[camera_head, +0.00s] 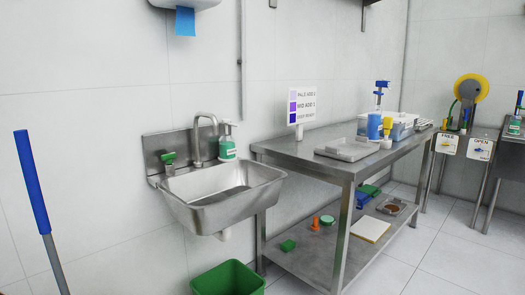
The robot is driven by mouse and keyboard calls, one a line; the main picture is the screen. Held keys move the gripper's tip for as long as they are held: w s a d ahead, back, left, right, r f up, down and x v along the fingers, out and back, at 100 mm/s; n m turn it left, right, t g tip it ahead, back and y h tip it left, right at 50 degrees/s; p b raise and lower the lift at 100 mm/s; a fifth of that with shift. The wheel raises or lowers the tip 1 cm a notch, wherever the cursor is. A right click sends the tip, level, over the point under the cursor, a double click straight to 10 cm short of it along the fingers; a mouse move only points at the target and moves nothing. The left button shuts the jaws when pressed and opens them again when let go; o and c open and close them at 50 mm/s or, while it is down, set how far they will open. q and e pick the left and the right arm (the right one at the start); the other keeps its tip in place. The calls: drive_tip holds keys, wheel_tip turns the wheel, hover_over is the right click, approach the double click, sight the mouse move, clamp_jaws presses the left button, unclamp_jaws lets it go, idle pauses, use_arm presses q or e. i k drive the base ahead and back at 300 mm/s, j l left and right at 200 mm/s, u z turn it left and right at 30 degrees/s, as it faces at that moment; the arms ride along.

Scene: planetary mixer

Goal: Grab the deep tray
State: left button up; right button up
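A grey rectangular tray (347,149) lies on the top of the steel table (290,148), near its middle. It looks fairly low-walled from here. A second metal tray (410,208) with something brown in it lies on the lower shelf. A pale box (402,131) with blue items in it stands at the far end of the tabletop. I cannot tell which of these is the deep tray. Neither of my grippers is in view.
A steel sink (222,206) hangs on the wall left of the table, with a green bin (228,279) below. A blue-handled pole (31,182) stands at left. Floor (440,250) at the right front is clear.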

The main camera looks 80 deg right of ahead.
sight(348, 150)
drive_tip(key=z, duration=3.3)
